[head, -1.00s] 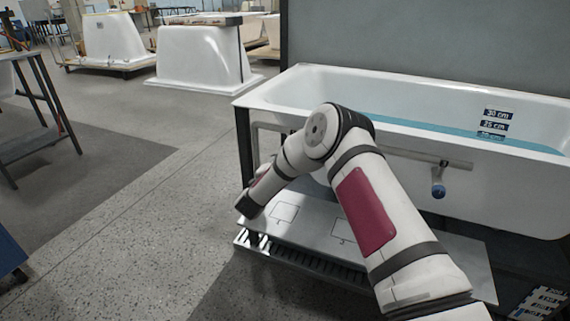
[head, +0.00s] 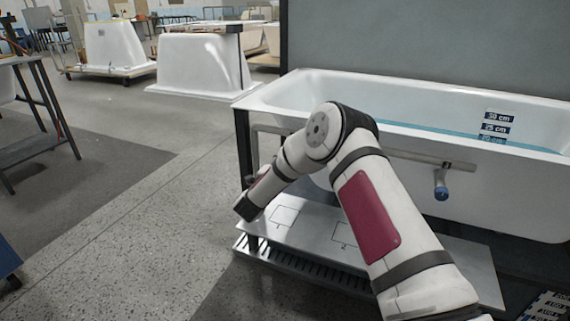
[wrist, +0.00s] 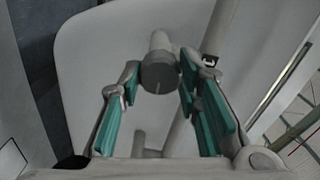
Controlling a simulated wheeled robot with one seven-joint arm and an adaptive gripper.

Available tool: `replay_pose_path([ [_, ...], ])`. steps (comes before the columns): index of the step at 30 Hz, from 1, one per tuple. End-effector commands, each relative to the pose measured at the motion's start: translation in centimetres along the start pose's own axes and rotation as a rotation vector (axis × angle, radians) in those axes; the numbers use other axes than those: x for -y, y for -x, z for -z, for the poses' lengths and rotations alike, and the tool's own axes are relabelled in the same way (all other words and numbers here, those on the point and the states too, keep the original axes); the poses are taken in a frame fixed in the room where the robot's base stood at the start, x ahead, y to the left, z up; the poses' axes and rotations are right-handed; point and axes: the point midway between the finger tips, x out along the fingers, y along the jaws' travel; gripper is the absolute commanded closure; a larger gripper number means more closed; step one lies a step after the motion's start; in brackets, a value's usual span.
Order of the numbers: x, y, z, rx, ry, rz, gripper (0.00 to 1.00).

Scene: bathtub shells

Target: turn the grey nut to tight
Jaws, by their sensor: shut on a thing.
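The grey nut (wrist: 159,74) shows in the wrist view as a round grey cap on the end of a pale pipe, with a small dark mark on its face. My gripper (wrist: 160,82) has its teal-padded fingers on either side of the nut and is shut on it. The pale pipe (wrist: 158,41) runs away behind the nut. In the head view my arm reaches down to the left end of the tub, and neither the nut nor the fingers can be made out there.
A white bathtub (head: 300,88) with bluish water stands on a dark frame. A metal platform (head: 290,238) lies below. Open floor (head: 110,225) is at left; other tub shells stand behind.

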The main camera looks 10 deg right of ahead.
Motion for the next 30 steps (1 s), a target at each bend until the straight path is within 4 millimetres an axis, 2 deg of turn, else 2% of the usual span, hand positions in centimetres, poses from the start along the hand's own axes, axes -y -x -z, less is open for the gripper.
replay_pose_path([
  [3, -0.1, 0.1, -0.1, 0.003, 0.001, -0.003, 0.97],
  [4, -0.1, 0.1, -0.1, 0.003, 0.001, -0.003, 0.65],
  [6, -0.1, 0.1, -0.1, 0.003, 0.001, -0.003, 0.49],
  [15, 0.0, 0.1, -0.1, 0.001, 0.001, -0.001, 0.49],
  [19, 0.0, 0.8, -0.1, 0.002, 0.001, -0.001, 0.49],
  [23, 0.0, 2.8, -0.1, 0.004, 0.002, -0.001, 0.49],
  [30, 0.0, 7.8, -0.1, 0.005, 0.002, -0.001, 0.49],
])
